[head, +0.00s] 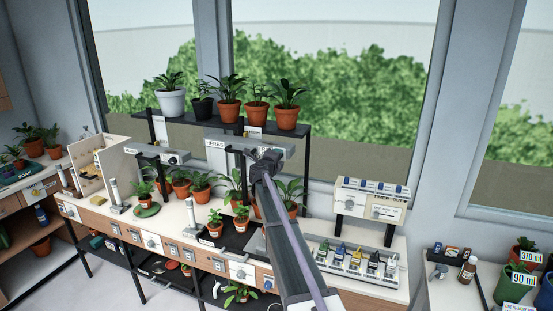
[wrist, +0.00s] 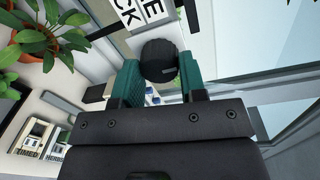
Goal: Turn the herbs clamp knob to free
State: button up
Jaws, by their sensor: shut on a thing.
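My gripper (wrist: 160,78) has its two green fingers on either side of a round black knob (wrist: 158,52) and is shut on it in the wrist view. A white plate (wrist: 140,12) with cut-off black lettering ending in "E" and "CK" stands beside the knob. The knob's setting cannot be read. In the head view my gripper (head: 266,157) is at the grey clamp bar (head: 228,143) under the plant shelf, and it hides the knob there. The bar carries a small white label at its left, too small to read surely.
Potted palms stand on the black shelf (head: 232,125) above and on the bench below. A second grey bar (head: 160,155) is at the left. A white switch box (head: 370,202) stands at the right. In the wrist view, leaves (wrist: 45,38) are close at the upper left.

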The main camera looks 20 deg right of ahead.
dwell(0.3)
jog(key=o, duration=0.9)
jog(key=v, duration=1)
jog(key=shift+s+a+p, duration=0.25)
jog(key=shift+a+p, duration=0.05)
jog(key=shift+a, duration=0.05)
